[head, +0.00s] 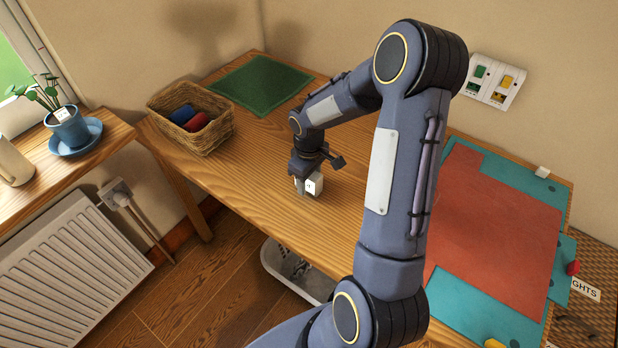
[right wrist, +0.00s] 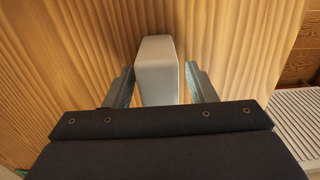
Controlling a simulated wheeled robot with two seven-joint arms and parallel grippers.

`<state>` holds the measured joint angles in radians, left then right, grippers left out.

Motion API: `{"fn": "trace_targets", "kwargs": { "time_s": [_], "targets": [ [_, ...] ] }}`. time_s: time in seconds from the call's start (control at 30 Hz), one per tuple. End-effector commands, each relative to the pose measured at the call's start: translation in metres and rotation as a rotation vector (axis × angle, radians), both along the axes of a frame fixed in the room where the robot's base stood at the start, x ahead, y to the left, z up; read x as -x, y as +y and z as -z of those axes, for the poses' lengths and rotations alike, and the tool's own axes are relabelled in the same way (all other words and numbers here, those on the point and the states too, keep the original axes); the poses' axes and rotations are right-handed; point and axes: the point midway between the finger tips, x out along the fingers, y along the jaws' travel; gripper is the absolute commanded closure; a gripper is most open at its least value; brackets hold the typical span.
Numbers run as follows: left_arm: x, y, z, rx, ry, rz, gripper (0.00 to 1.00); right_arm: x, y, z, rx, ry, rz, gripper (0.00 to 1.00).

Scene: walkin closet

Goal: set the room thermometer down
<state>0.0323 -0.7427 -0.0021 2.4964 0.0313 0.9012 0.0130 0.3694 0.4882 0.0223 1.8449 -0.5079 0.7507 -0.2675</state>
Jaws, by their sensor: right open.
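The room thermometer, a small white block (head: 314,184) with a dark mark on its face, is on the bare wood of the table, directly below my right gripper (head: 305,186). In the right wrist view the thermometer (right wrist: 157,68) looks pale grey and sits between the two fingers of my right gripper (right wrist: 161,85). The fingers are open. A gap shows on the right side; the left finger is very near the block, and I cannot tell if it touches. My left gripper is not in view.
A wicker basket (head: 160,104) with a blue and a red roll and a green mat (head: 260,84) lie farther back on the table (head: 235,150). A red sheet on a teal mat (head: 456,290) covers the right part. A potted plant (head: 68,128) stands on the windowsill.

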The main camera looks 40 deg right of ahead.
Motion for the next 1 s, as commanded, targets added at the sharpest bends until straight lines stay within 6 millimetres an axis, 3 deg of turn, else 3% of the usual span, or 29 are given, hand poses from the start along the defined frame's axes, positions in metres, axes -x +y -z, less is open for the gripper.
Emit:
{"fn": "trace_targets", "kwargs": {
  "time_s": [0.17, 0.6, 0.77, 0.87, 1.0],
  "targets": [
    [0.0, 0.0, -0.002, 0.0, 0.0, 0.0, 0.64, -0.001, 0.0, -0.017, 0.002, -0.005, 0.001, 0.49],
    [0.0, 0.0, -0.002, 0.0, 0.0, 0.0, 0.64, -0.001, 0.0, -0.106, 0.002, -0.005, 0.0, 0.49],
    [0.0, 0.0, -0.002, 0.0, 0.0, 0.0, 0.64, 0.0, 0.0, -0.121, 0.0, -0.003, 0.001, 0.49],
    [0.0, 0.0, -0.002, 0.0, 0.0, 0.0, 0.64, 0.008, 0.007, -0.134, -0.01, -0.025, 0.018, 0.49],
    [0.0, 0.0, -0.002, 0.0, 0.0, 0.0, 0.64, 0.042, 0.033, -0.165, -0.061, -0.116, 0.092, 0.49]
  ]
}}
